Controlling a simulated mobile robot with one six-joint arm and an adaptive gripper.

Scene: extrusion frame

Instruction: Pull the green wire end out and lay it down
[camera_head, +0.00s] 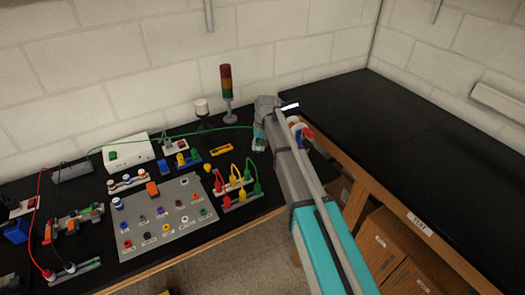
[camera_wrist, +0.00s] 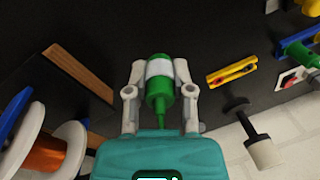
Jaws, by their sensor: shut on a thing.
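My gripper (camera_wrist: 158,72) is shut on the green wire end (camera_wrist: 159,92), a green plug with a white band, in the wrist view. One finger is on each side of the plug. In the head view my gripper (camera_head: 259,147) is over the back right part of the black bench, near its wooden edge. The green wire (camera_head: 185,134) runs from it leftward behind the white box to the grey device (camera_head: 72,171). The plug is small and partly covered by the fingers there. I cannot tell whether it touches the bench.
A stack light (camera_head: 226,82) and a white-topped post (camera_head: 202,109) stand behind. A yellow level-like tool (camera_head: 221,150) lies left of my gripper. A grey connector panel (camera_head: 150,240) and red, yellow and green leads (camera_head: 234,178) are nearer. Spools (camera_wrist: 45,150) show in the wrist view.

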